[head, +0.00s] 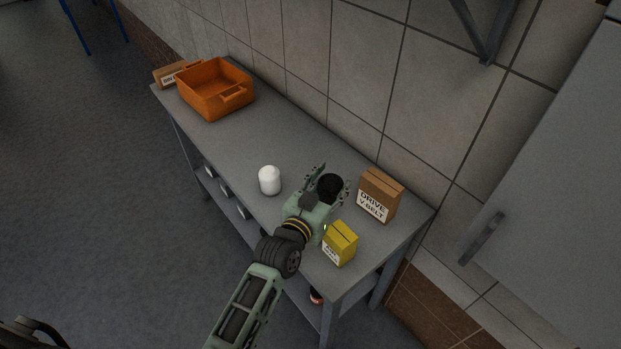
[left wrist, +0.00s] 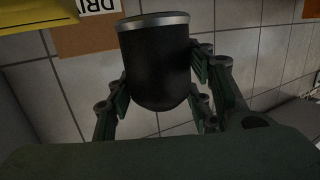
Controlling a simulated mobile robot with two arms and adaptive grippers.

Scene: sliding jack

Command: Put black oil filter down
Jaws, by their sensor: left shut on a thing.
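The black oil filter (head: 330,186) is a dark cylinder between the fingers of my left gripper (head: 329,183), over the right part of the grey workbench (head: 280,138). In the left wrist view the filter (left wrist: 155,65) fills the middle, with a light metal rim at the picture's top and a rounded end toward the palm. The fingers of my left gripper (left wrist: 160,85) are shut on it from both sides. Whether the filter touches the bench top is hidden. My right gripper does not show.
A white filter (head: 269,180) stands left of the gripper. A yellow box (head: 340,243) is close below it, and a brown drive belt box (head: 380,195) is to its right. An orange crate (head: 215,88) stands at the far left end, beside a small carton (head: 168,75). The bench middle is clear.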

